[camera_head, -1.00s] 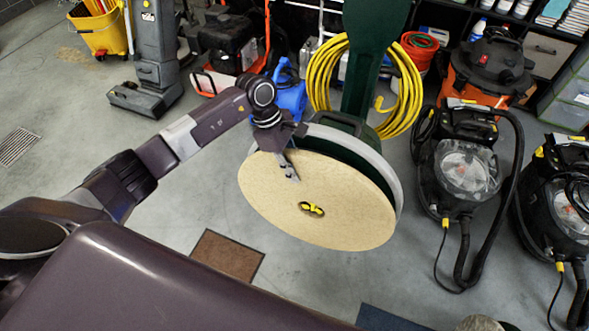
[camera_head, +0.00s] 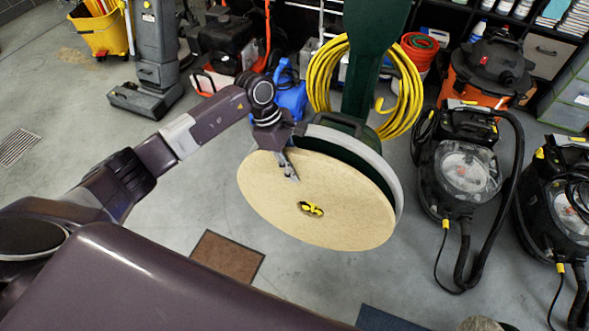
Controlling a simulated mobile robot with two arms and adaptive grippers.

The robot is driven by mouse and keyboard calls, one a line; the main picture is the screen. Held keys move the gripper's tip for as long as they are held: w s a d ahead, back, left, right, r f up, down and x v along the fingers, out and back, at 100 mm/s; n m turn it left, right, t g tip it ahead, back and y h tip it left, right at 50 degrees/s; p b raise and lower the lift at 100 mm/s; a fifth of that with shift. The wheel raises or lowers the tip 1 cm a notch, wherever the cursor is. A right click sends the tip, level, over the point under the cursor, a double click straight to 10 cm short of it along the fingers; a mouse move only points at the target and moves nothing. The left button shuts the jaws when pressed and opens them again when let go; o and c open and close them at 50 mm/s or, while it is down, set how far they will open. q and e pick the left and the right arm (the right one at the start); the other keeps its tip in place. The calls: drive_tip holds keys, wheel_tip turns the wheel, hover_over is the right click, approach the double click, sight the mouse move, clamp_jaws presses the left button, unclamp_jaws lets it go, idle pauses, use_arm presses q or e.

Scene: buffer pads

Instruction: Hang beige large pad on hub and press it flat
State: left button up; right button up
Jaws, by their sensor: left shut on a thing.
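The beige large pad (camera_head: 340,215) is a round disc that faces me, tilted, in front of the dark green machine head with its grey rim (camera_head: 385,170). A yellow hub (camera_head: 310,209) shows through the opening at the middle of the pad. My left gripper (camera_head: 290,174) is shut on the pad at its upper left part, with a finger lying over the front face. Whether the back of the pad touches the machine head all round is hidden. My right gripper is not in view.
A yellow hose coil (camera_head: 322,75) hangs behind the green column (camera_head: 363,75). Black vacuums (camera_head: 462,170) stand at the right. A brown mat (camera_head: 227,256) lies on the grey floor below. The floor at left is mostly clear.

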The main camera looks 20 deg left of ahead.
sight(289, 153)
use_arm(q)
drive_tip(key=shift+a+r, duration=0.1)
drive_tip(key=shift+r, duration=0.2)
drive_tip(key=shift+w+a+r, duration=0.15)
drive_tip(key=shift+w+r, duration=0.2)
drive_tip(key=shift+r, duration=0.1)
drive_tip(key=shift+c, duration=0.9)
drive_tip(key=shift+w+a+r+p, duration=0.2)
drive_tip(key=shift+w+r+p, duration=0.1)
drive_tip(key=shift+r, duration=0.3)
drive_tip(key=shift+o, duration=0.2)
drive_tip(key=shift+w+v, duration=0.25)
drive_tip(key=shift+v, duration=0.9)
drive_tip(key=o, duration=0.9)
drive_tip(key=shift+s, duration=0.2)
drive_tip(key=shift+o, duration=0.2)
drive_tip(key=shift+f, duration=0.15)
drive_tip(key=shift+f, duration=0.1)
